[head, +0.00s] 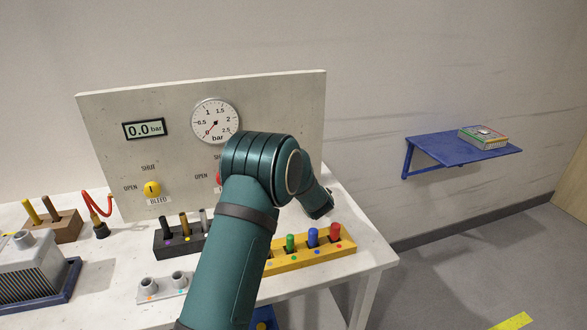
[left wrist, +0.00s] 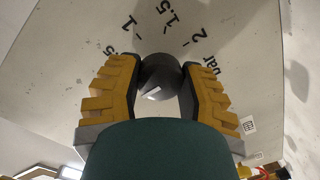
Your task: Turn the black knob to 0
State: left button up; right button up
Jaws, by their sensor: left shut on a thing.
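The black knob (left wrist: 162,75) is in the left wrist view, on a pale panel with a printed bar scale; the marks 1, 1.5 and 2 are legible. My left gripper (left wrist: 166,68) is shut on the knob, one yellow and black finger on each side. A small white mark shows on the knob's near side, but its scale reading is unclear. In the head view my teal arm hides the knob and the gripper fingers. The digital display (head: 143,129) reads 0.0 bar. My right gripper is not in view.
The upright panel (head: 120,105) stands on a white table and carries a yellow BLEED knob (head: 152,189). A black peg block (head: 172,243), a yellow block (head: 320,260) with coloured pegs and a grey two-socket block (head: 150,292) lie near my arm. A blue shelf (head: 440,150) is at right.

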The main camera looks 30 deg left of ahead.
pick_arm(q)
jog(key=shift+r, duration=0.1)
jog(key=o, duration=1.2)
jog(key=shift+o, duration=0.2)
jog(key=v, duration=1.2)
